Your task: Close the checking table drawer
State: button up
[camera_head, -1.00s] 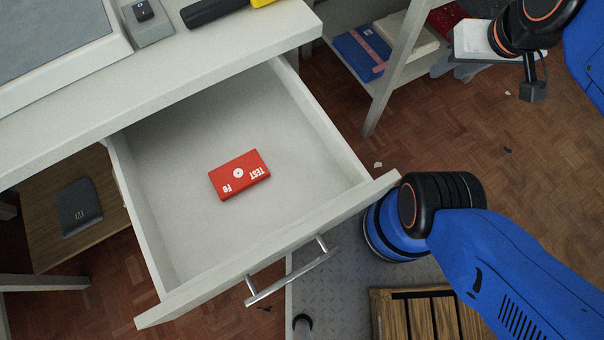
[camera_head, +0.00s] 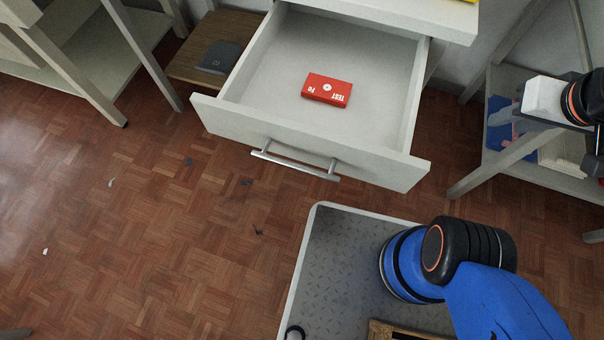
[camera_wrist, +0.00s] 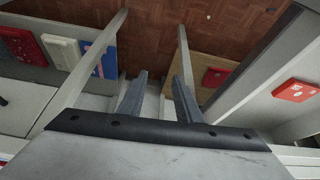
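The checking table drawer (camera_head: 308,137) stands pulled out and open from the white table, upper middle of the head view. A silver bar handle (camera_head: 293,166) is on its front. A red box marked TEST (camera_head: 327,89) lies inside; it also shows at the right of the wrist view (camera_wrist: 295,90). My gripper shows in the wrist view (camera_wrist: 159,82) with its two grey fingers apart and nothing seen held between them. In the head view its white body is at the right, clear of the drawer; its fingertips cannot be made out there.
A shelf rack (camera_head: 500,165) with books stands at the right, close to my gripper. A wooden board with a dark grey device (camera_head: 220,57) is left of the drawer. Another white table frame (camera_head: 75,65) is at upper left. Parquet floor before the drawer is open.

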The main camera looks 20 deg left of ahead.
aim_at(262, 104)
jog(key=k+l+u, duration=0.5)
jog(key=k+u, duration=0.15)
jog(key=k+l+u, duration=0.15)
jog(key=u, duration=0.2)
jog(key=k+l+u, duration=0.15)
jog(key=u, duration=0.2)
jog(key=k, duration=0.05)
